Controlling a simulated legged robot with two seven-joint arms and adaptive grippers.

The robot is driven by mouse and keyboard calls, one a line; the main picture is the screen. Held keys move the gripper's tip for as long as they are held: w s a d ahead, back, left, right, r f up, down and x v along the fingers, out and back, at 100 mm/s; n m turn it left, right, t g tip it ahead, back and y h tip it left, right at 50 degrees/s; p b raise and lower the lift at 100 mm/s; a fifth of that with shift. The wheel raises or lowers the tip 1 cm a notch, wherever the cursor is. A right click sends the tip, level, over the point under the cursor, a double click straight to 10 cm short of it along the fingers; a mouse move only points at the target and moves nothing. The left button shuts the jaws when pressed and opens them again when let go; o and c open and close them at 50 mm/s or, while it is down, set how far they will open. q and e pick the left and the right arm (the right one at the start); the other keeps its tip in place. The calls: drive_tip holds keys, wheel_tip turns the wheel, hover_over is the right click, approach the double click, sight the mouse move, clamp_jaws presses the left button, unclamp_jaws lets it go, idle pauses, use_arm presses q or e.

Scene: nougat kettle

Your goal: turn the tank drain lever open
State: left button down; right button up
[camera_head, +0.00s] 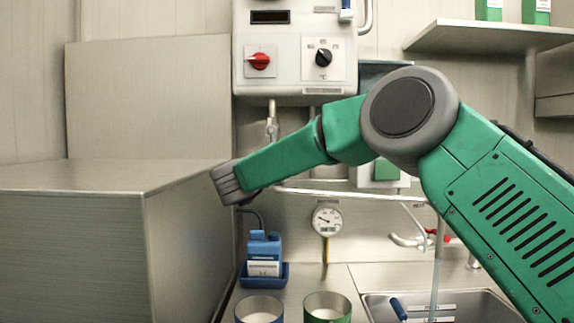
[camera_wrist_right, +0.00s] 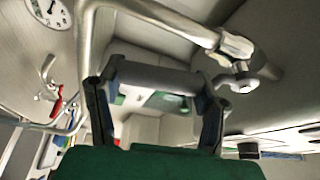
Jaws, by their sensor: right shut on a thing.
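My right arm (camera_head: 290,150) reaches in from the right, its grey wrist beside the tank's right side. The tank (camera_head: 95,240) looks like a large steel box at the left. The fingers of my right gripper (camera_wrist_right: 155,80) are hidden in the head view. In the right wrist view they close on the two ends of a short grey bar (camera_wrist_right: 155,71), which appears to be the drain lever's grip. A bent steel pipe (camera_wrist_right: 165,17) with a fitting (camera_wrist_right: 235,48) lies close by. The lever's joint to the valve is not clear. My left gripper is not in view.
A blue bottle (camera_head: 263,250) in a blue tray and two cups, blue-rimmed (camera_head: 258,308) and green-rimmed (camera_head: 327,307), stand below my wrist. A dial gauge (camera_head: 327,219) is on the wall. A control box (camera_head: 290,75) hangs above; a sink (camera_head: 450,303) is at right.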

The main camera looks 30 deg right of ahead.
drive_tip(key=shift+w+a+f+m+g+y, duration=0.1)
drive_tip(key=shift+w+a+m+g+y, duration=0.15)
drive_tip(key=shift+a+m, duration=0.3)
drive_tip(key=shift+w+a+f+m+g+y, duration=0.15)
drive_tip(key=shift+w+a+m, duration=0.15)
drive_tip(key=shift+m, duration=0.35)
drive_tip(key=shift+r, duration=0.15)
